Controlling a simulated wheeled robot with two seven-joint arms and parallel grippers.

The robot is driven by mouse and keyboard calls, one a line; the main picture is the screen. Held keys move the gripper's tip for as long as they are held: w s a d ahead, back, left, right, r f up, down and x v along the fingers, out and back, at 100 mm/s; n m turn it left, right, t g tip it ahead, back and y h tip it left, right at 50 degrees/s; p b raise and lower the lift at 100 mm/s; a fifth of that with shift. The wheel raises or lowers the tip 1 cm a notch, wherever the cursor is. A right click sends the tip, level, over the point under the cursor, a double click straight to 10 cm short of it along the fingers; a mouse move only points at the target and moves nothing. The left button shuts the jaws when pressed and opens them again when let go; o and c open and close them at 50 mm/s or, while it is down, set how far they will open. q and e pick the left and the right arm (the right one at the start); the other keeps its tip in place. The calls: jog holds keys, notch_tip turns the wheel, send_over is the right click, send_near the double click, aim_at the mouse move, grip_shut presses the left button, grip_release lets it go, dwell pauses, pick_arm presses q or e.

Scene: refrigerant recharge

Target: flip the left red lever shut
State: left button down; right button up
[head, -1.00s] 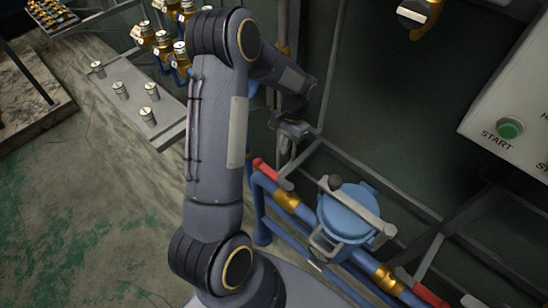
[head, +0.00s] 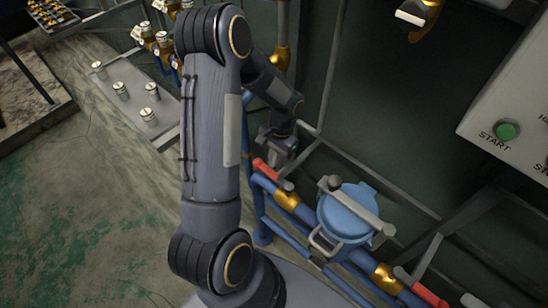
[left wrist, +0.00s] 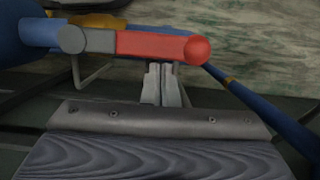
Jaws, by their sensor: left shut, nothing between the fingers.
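The left red lever (head: 266,169) sits on the blue pipe, left of the blue canister, next to a brass fitting (head: 287,199). In the left wrist view the red lever (left wrist: 160,46) lies lengthwise across the picture, its grey end over the blue pipe (left wrist: 38,34). My left gripper (head: 278,158) is just behind the lever in the head view. Its fingers (left wrist: 161,72) are shut and empty, with their tips close to the lever's red part; I cannot tell whether they touch. My right gripper is out of view.
A blue canister (head: 346,214) with a grey bar across its lid stands on the pipe line. Another red lever (head: 430,295) is at lower right. A panel with a green START button (head: 506,131) is at right. Grey frame rails surround the pipes.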

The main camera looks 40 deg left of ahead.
aim_at(263, 169)
pick_arm(q)
jog(key=shift+s+a+n, duration=0.15)
jog(key=shift+s+n, duration=0.2)
jog(key=shift+n, duration=0.05)
jog(key=shift+s+a+n+h+b, duration=0.15)
jog(key=shift+s+n, duration=0.25)
jog(key=shift+n, duration=0.05)
jog(key=shift+s+a+n+h+b, duration=0.1)
jog(key=shift+s+n+h+b, duration=0.05)
jog(key=shift+s+n, duration=0.25)
jog(key=shift+s+f+n, duration=0.1)
jog(key=shift+s+n, duration=0.55)
jog(key=shift+n, duration=0.2)
jog(key=s+d+n+t+h, duration=0.2)
jog(key=s+d+n, duration=0.4)
jog(key=n, duration=0.8)
jog(key=shift+s+t, duration=0.3)
jog(key=shift+s, duration=1.4)
